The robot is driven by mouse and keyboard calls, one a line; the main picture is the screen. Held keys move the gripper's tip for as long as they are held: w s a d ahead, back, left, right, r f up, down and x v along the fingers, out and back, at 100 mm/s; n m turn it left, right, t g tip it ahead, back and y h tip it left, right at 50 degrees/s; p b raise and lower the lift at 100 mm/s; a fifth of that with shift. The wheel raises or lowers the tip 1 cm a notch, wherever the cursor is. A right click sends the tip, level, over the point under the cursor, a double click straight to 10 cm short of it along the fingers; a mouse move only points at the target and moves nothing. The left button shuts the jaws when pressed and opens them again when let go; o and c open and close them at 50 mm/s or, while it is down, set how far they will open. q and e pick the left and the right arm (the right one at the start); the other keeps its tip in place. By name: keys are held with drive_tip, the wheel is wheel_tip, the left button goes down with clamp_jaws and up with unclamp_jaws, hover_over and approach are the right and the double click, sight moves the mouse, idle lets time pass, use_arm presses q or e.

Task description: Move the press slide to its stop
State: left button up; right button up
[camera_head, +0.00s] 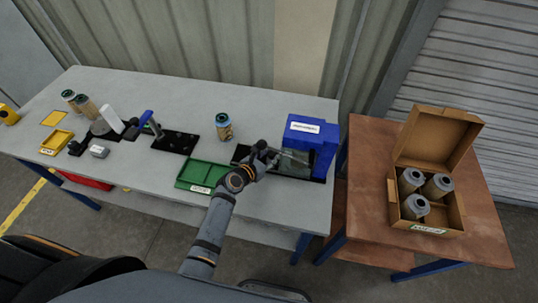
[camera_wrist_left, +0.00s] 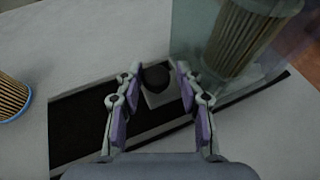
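The press (camera_head: 318,140) is a blue housing with a white label at the right end of the grey table. Its dark base rail (camera_wrist_left: 85,125) runs across the wrist view. On the rail sits a small light block with a round black knob (camera_wrist_left: 155,78), apparently the slide's handle. A clear guard (camera_head: 293,160) stands beside it, with a pleated filter cartridge (camera_wrist_left: 240,38) behind it in the wrist view. My left gripper (camera_head: 264,156) is at the rail, its fingers (camera_wrist_left: 157,78) on either side of the knob, with small gaps showing. My right gripper is not in view.
A green tray (camera_head: 205,175) lies left of my left wrist. A filter cartridge (camera_head: 223,127) stands behind it, next to a black perforated plate (camera_head: 175,142). More cartridges and a yellow tray (camera_head: 56,142) are at left. An open carton (camera_head: 430,165) with cartridges sits on the brown table.

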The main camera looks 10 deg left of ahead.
use_arm(q)
drive_tip(key=v, duration=1.2)
idle(0.3)
